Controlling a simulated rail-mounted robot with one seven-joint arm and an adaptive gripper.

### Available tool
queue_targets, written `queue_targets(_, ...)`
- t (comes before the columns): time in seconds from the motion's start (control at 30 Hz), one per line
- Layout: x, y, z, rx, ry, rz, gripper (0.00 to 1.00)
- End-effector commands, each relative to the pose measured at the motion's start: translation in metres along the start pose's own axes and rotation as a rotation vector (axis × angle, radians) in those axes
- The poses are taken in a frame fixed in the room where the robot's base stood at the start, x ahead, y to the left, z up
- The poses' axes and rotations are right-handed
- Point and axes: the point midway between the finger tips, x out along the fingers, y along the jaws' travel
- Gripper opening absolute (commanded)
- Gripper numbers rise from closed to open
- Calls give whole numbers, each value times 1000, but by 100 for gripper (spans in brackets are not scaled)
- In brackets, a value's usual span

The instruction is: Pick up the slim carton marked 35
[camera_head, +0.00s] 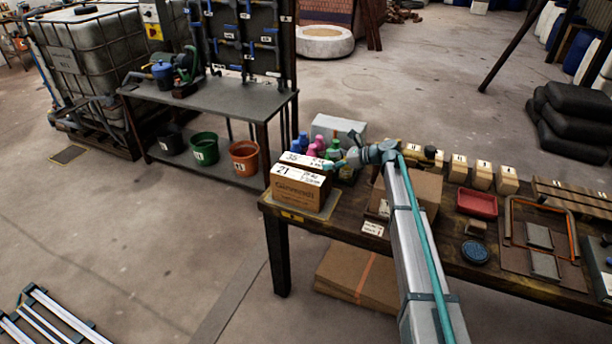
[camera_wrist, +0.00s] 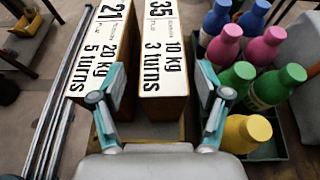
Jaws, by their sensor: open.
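The slim carton marked 35 (camera_wrist: 163,60) stands upright; its white top label reads 10 kg, 3 turns. In the head view, this carton (camera_head: 306,161) stands just behind the brown carton marked 21 (camera_head: 298,190). The carton marked 21 (camera_wrist: 100,50) is on its left in the wrist view, with a narrow gap between. My gripper (camera_wrist: 160,95) is open and empty, its fingers appearing on either side of the carton marked 35. The left finger overlaps the picture of carton 21; contact cannot be told. In the head view my gripper (camera_head: 352,160) is beside the cartons.
A dark tray (camera_wrist: 268,150) of blue, pink, green and yellow bottles stands close on the right in the wrist view. A grey box (camera_head: 340,130) is behind. An open brown box (camera_head: 425,190) and a red tray (camera_head: 477,203) are further right on the bench.

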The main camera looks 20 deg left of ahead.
Motion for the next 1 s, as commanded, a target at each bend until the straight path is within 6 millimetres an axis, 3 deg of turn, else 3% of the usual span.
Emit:
queue_targets(0.1, 19, -1, 2, -1, 0, 2, 75)
queue_targets(0.47, 46, -2, 3, 0, 1, 1, 75)
queue_targets(0.7, 78, -4, 4, -1, 1, 1, 75)
queue_targets(1.0, 85, -3, 2, -1, 0, 0, 75)
